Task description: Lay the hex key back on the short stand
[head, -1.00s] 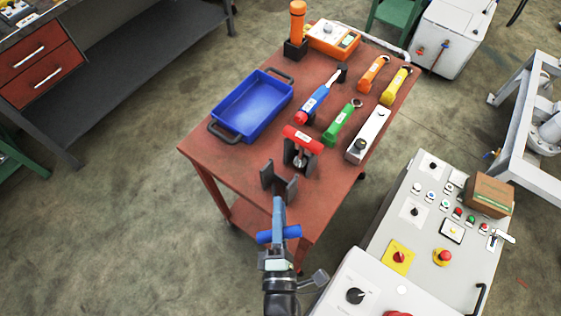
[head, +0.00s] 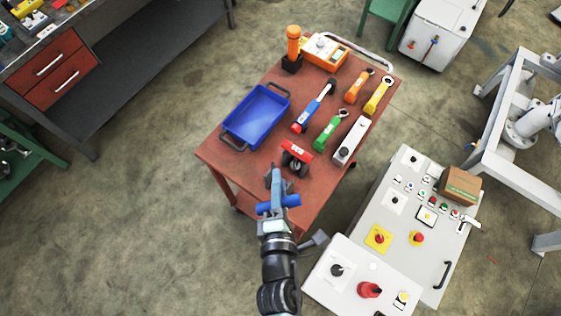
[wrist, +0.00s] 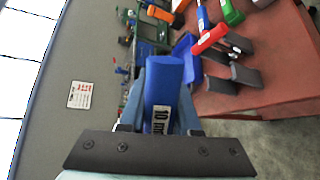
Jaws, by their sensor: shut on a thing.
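The hex key has a blue handle (head: 291,201) marked "10 mm", which also shows in the wrist view (wrist: 164,82). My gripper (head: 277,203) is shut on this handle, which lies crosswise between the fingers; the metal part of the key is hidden. The empty short stand (head: 289,186), dark with upright plates, is at the near end of the red cart. In the head view my fingers overlap and partly hide it. In the wrist view its plates (wrist: 245,75) stand to the right of the handle, apart from it.
A red-handled tool (head: 297,149) rests on a similar holder just behind the short stand. A blue tray (head: 256,117) and several coloured tools lie farther back on the cart (head: 217,155). A grey control console (head: 395,220) stands close on the right.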

